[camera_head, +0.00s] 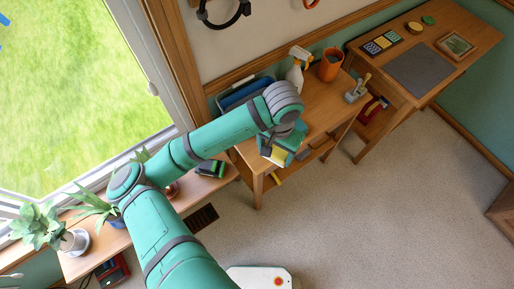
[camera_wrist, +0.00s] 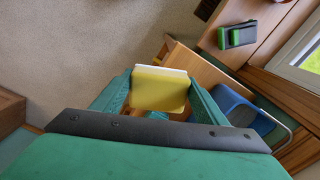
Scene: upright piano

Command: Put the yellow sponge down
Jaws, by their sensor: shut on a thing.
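The yellow sponge (camera_wrist: 160,92), with a pale layer along one edge, is between the two teal fingers of my gripper (camera_wrist: 160,84) in the wrist view. My gripper is shut on it. In the head view my gripper (camera_head: 282,150) hangs at the near edge of the wooden side table (camera_head: 318,103), and a bit of the yellow sponge (camera_head: 276,156) shows under it. The arm and gripper hide part of the table there. I cannot tell whether the sponge touches the table.
A blue tray (camera_head: 243,93), a white spray bottle (camera_head: 295,76), an orange pot (camera_head: 331,65) and a small grey holder (camera_head: 355,92) stand on the table. A green and black block (camera_head: 211,168) lies on the low window bench. The table's middle looks clear.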

